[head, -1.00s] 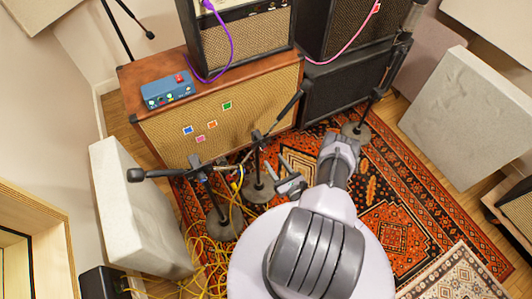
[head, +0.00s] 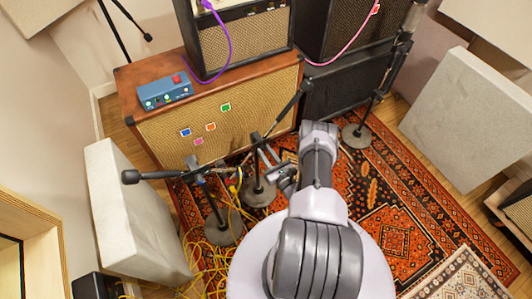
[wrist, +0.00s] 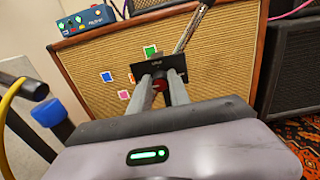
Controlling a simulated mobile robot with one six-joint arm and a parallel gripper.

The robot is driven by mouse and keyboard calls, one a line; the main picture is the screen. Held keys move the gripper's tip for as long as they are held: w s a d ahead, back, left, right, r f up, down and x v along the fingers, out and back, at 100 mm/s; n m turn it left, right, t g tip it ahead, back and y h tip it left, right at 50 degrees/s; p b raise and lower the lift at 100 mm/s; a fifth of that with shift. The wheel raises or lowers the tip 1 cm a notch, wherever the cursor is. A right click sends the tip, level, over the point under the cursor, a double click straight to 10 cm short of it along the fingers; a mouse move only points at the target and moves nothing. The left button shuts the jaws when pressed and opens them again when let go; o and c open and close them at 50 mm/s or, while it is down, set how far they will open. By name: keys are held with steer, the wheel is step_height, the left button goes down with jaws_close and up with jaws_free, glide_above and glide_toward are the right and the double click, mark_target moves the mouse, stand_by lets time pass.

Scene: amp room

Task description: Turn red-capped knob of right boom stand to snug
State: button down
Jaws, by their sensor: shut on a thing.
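The right boom stand (head: 257,170) has a round dark base on the rug, and its boom slants up right in front of the tan amp cabinet (head: 210,115). In the wrist view, the red-capped knob (wrist: 159,86) sits between my two grey fingers, against a dark clutch plate (wrist: 150,68). My gripper (wrist: 160,84) is shut on the knob. In the head view, my gripper (head: 268,157) reaches the stand's clutch, and the knob cannot be made out there. The knob's sides are partly hidden by the fingers.
Another boom stand (head: 215,205) stands close left, and a blue-capped part (wrist: 48,111) shows at left in the wrist view. Yellow cables (head: 205,255) lie on the floor. A third stand (head: 356,132) is at right. Open rug (head: 400,215) lies right of my arm.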

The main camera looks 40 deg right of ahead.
steer(key=m, duration=0.5)
steer(key=shift+f, duration=0.1)
steer(key=m, duration=0.9)
steer(key=shift+d+f, duration=0.1)
steer(key=shift+f, duration=0.05)
steer(key=shift+m, duration=2.2)
steer(key=c, duration=1.2)
jaws_free()
